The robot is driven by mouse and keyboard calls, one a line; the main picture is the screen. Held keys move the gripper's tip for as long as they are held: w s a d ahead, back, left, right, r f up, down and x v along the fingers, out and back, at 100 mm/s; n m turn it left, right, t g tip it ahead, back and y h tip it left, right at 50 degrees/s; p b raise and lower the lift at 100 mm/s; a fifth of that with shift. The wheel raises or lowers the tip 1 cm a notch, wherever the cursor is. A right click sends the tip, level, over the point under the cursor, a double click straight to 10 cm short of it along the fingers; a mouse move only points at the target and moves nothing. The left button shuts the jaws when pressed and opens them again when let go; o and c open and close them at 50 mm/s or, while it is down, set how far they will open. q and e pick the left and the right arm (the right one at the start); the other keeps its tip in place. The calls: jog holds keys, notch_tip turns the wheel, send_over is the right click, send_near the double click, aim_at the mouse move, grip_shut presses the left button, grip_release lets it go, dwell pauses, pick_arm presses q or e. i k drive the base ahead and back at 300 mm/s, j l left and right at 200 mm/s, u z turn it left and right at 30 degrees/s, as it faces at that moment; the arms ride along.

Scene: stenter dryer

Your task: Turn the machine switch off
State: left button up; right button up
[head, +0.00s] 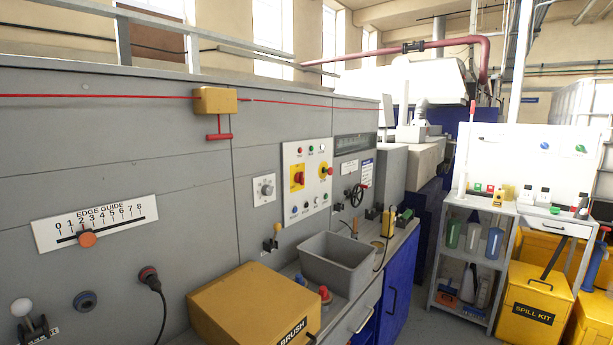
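A white control panel (306,199) is on the grey machine wall (140,150), right of the middle. It carries a red rotary switch on a yellow plate (297,178) and, to its right, a second red-and-yellow control (325,170). Small lamps and buttons sit above and below them. Labels are too small to read, so I cannot tell which control is the machine switch or its setting. A grey knob on a white plate (264,188) is left of the panel. Neither of my grippers is in view.
A yellow brush box (250,300) and a grey bin (337,262) stand on the ledge below the panel. A black handwheel (356,195) is right of it. A red pull cord runs to a yellow box (215,101). A shelf rack (467,257) stands at right.

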aim_at(299, 178)
jog(key=i+l+u, duration=0.15)
jog(key=l, duration=0.3)
jog(key=i+l+u, duration=0.15)
jog(key=l, duration=0.35)
jog(key=i+l+u, duration=0.1)
jog(key=l, duration=0.45)
jog(key=i+l+u, duration=0.15)
jog(key=l, duration=0.35)
jog(key=i+l+u, duration=0.15)
jog(key=l, duration=0.4)
jog(key=i+l+u, duration=0.15)
jog(key=l, duration=0.4)
